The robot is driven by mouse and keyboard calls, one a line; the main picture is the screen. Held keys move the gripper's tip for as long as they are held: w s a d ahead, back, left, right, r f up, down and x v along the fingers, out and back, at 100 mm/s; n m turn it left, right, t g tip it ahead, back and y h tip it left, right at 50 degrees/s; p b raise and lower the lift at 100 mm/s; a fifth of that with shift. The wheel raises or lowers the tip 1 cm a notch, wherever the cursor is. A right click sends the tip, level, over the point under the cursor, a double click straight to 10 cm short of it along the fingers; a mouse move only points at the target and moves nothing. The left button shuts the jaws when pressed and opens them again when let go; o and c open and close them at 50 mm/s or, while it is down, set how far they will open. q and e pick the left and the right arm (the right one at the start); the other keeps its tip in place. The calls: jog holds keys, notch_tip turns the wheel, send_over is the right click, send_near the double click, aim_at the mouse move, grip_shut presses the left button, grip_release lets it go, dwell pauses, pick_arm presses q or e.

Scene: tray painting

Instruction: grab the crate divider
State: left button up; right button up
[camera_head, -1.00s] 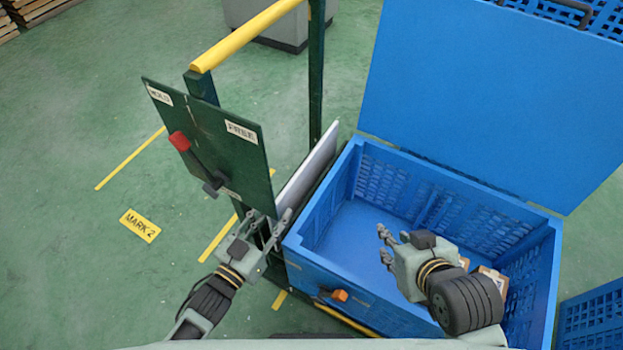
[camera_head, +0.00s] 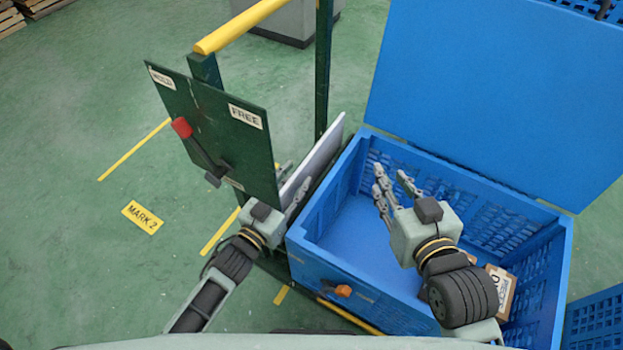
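A thin pale panel, likely the crate divider (camera_head: 318,155), stands upright between the green lever board and the blue crate's left wall. My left gripper (camera_head: 290,184) is at the panel's near edge with its fingers apart, seemingly one on either side of it. Whether the fingers touch the panel cannot be told. My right gripper (camera_head: 394,182) is open and empty above the inside of the blue crate (camera_head: 345,265), apart from the panel.
The green board (camera_head: 220,125) with a red-knobbed lever (camera_head: 182,128) stands close to my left gripper. A yellow-topped rail (camera_head: 245,27) rises behind it. The crate's raised lid (camera_head: 490,90) blocks the back right. Cardboard boxes (camera_head: 503,290) lie inside at right.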

pick_arm(q)
grip_shut()
dwell(0.6)
